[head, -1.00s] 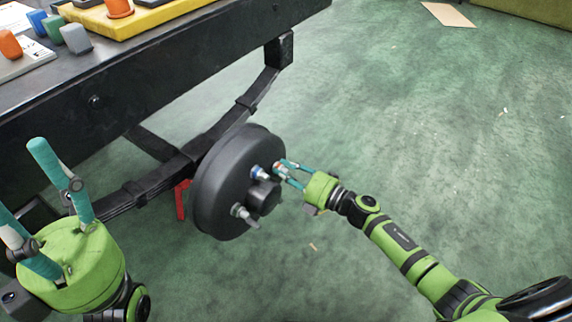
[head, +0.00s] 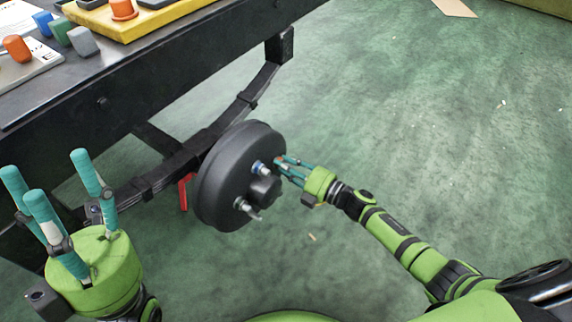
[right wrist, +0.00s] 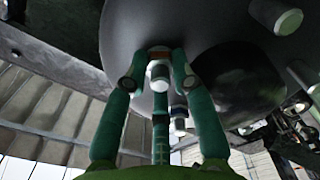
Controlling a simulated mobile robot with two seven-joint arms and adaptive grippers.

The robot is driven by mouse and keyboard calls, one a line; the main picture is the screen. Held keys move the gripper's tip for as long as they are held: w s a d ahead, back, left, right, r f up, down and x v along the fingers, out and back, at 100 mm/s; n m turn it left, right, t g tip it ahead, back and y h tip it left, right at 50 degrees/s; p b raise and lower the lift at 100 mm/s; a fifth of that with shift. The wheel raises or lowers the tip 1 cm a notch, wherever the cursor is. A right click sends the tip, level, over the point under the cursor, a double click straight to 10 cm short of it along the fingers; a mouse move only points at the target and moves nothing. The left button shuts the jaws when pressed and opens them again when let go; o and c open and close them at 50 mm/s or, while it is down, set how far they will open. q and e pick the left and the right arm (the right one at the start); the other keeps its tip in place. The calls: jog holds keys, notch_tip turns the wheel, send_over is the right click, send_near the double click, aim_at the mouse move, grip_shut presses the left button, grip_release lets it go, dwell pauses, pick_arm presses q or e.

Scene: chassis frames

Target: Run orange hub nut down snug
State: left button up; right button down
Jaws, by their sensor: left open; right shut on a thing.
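The dark grey hub drum (head: 222,190) faces right at the end of a black leaf spring, with studs and a round centre cap (head: 264,189) on its face. My right gripper (head: 279,163) is at the drum's right side. Whether the nut touches the drum all round is hidden. My left gripper (head: 48,178) is open and empty at lower left, its fingers pointing up.
A red piece (head: 184,192) stands behind the drum.

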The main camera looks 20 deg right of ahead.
jog(key=shift+w+d, duration=0.15)
jog(key=shift+d, duration=0.3)
jog(key=c, duration=1)
grip_release()
jog(key=shift+a, duration=0.15)
jog(key=v, duration=1.2)
